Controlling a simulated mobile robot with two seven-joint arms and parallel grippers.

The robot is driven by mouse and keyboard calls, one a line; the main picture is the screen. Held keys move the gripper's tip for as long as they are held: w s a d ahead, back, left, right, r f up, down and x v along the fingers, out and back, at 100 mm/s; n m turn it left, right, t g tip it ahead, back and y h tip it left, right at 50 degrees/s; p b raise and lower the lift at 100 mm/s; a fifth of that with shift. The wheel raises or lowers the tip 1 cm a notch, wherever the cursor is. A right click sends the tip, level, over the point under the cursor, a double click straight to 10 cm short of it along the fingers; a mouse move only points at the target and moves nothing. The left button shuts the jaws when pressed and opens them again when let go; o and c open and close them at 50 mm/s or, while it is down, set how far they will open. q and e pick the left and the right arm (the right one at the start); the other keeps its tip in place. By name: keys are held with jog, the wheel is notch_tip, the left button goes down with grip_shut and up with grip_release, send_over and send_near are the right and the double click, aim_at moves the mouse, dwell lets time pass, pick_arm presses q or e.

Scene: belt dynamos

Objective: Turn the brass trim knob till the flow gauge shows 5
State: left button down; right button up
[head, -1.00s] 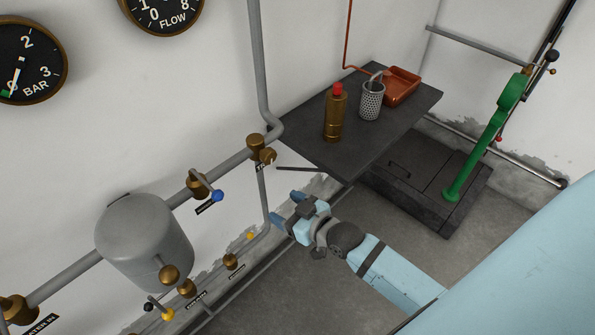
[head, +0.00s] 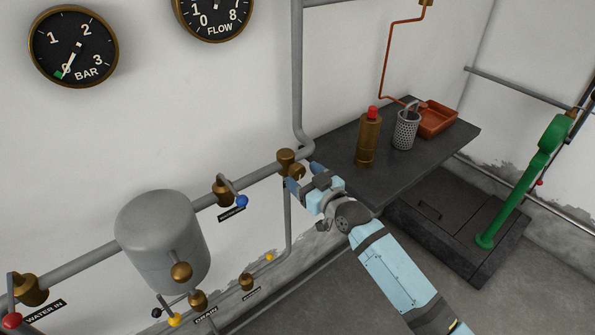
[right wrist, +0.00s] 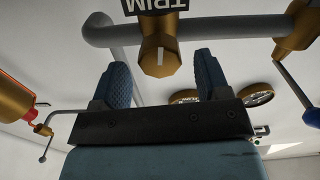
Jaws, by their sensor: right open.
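The brass trim knob (head: 298,171) sits on the grey pipe, partly behind my right gripper (head: 300,180) in the head view. In the right wrist view the knob (right wrist: 159,58) has a pale mark on its face and sits under a TRIM label (right wrist: 155,6). My right gripper (right wrist: 163,72) is open, its blue fingers on either side of the knob in the picture, with visible gaps; I cannot tell whether the tips reach past its face. The flow gauge (head: 212,14) is cut off by the top edge, and its reading cannot be told. My left gripper is not in view.
A dark table (head: 330,152) right of the knob bears a brass bottle (head: 367,142), a perforated cup (head: 406,130) and an orange tray (head: 438,118). A blue-tipped valve (head: 226,192) and a grey tank (head: 160,240) are left along the pipe. The bar gauge (head: 74,46) reads near 0.

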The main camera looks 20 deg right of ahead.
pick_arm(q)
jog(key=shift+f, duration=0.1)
pick_arm(e)
jog(key=shift+x, duration=1.5)
jog(key=shift+c, duration=0.2)
jog(key=c, duration=0.9)
jog(key=shift+r+m+p, duration=0.2)
jog(key=shift+m+p, duration=0.2)
jog(key=shift+p, duration=0.15)
jog(key=shift+f+m+p, duration=0.1)
jog(key=shift+m+p, duration=0.3)
jog(key=shift+m, duration=0.3)
jog(key=shift+f, duration=0.1)
jog(key=o, duration=0.9)
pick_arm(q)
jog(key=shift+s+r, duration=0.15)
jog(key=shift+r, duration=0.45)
pick_arm(e)
jog(key=shift+o, duration=0.2)
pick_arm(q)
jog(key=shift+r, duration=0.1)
